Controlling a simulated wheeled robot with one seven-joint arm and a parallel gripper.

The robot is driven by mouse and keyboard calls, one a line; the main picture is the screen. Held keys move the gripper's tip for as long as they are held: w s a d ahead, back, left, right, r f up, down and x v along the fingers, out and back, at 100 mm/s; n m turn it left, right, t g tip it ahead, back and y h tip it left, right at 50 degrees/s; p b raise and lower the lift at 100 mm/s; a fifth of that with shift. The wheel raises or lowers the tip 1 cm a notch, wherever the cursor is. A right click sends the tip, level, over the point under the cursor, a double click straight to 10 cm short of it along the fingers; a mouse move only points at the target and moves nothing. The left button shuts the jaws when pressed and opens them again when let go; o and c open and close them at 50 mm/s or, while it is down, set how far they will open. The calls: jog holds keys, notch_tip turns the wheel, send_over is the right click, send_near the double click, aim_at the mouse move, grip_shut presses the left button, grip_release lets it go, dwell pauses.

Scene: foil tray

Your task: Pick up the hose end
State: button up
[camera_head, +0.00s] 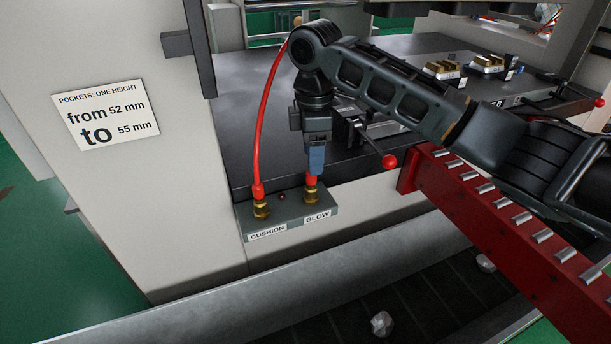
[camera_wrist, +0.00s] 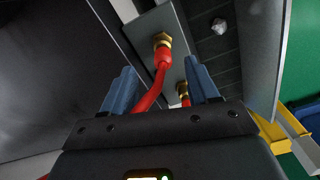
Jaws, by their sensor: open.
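A red hose (camera_head: 261,120) rises from the brass fitting labelled CUSHION and arches up behind my arm. A second red hose end (camera_head: 310,181) sits on the brass fitting labelled BLOW. My gripper (camera_head: 316,172) points down just above the BLOW fitting, its blue fingers hiding what is above that end. In the wrist view, my gripper (camera_wrist: 162,80) is open, with its fingers well apart. There a red hose (camera_wrist: 160,80) runs from one brass fitting through the gap in the picture. The other fitting (camera_wrist: 183,90) shows near the right finger, its red end partly hidden.
Both fittings stand on a grey block (camera_head: 288,220) on the machine's front. A red rail (camera_head: 500,230) with metal pins lies at the right. A red-knobbed lever (camera_head: 389,161) is close to my gripper. A conveyor (camera_head: 430,300) with crumpled foil runs below.

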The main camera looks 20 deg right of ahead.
aim_at(311, 181)
jog(key=shift+s+a+f+p, duration=0.1)
jog(key=shift+f+p, duration=0.25)
jog(key=shift+f, duration=1.55)
jog(key=shift+a+f+p, duration=0.1)
jog(key=shift+f+p, duration=0.25)
jog(key=shift+f, duration=1.55)
grip_shut()
